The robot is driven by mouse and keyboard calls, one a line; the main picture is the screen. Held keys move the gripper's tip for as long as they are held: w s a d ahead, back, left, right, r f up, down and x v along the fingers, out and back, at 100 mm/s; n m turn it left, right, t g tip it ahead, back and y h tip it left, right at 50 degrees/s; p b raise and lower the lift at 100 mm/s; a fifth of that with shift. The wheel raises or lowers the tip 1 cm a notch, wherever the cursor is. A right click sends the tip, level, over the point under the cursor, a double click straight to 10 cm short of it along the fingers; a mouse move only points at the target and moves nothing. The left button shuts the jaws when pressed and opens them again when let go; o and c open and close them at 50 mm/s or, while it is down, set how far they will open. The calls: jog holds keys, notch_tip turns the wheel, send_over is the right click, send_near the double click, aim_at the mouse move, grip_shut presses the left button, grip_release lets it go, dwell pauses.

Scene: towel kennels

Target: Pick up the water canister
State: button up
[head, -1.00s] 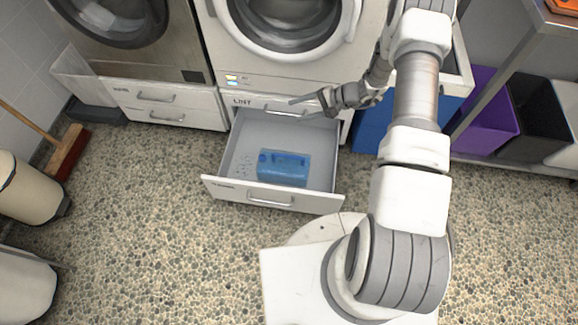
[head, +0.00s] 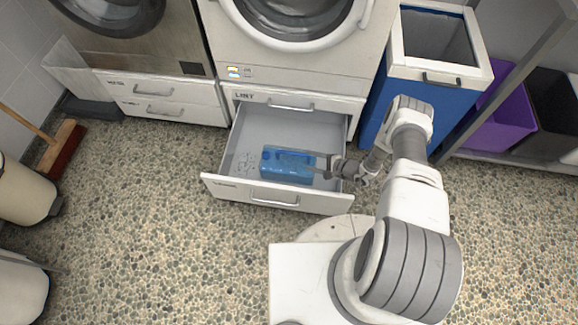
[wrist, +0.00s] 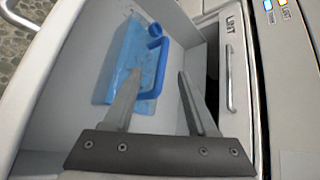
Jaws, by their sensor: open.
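The water canister (head: 270,163) is a translucent blue, box-shaped container with a darker blue handle and cap. It lies in the open drawer (head: 268,194) under the middle machine. It also shows in the wrist view (wrist: 122,60), with its handle (wrist: 161,68) and round cap toward the far end. My gripper (head: 300,160) reaches in over the drawer's right side, above the canister's right part. In the wrist view my gripper (wrist: 160,78) is open and empty. Its left finger overlaps the canister and handle in the picture; I cannot tell if they touch.
The drawer walls stand close around my gripper. A shut drawer (head: 290,102) labelled LINT is just above. A blue bin (head: 372,112) and a purple bin (head: 497,125) stand right. A broom (head: 62,150) leans at left. The speckled floor is open in front.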

aim_at(291, 154)
jog(key=b+x, duration=0.3)
jog(key=x, duration=0.5)
jog(key=shift+d+f, duration=0.1)
jog(key=b+x, duration=0.2)
jog(key=x, duration=0.1)
jog(key=b+x, duration=0.1)
jog(key=x, duration=0.1)
jog(key=shift+w+d, duration=0.3)
jog(key=shift+w+a, duration=0.2)
jog(key=shift+a, duration=0.1)
grip_shut()
dwell(0.4)
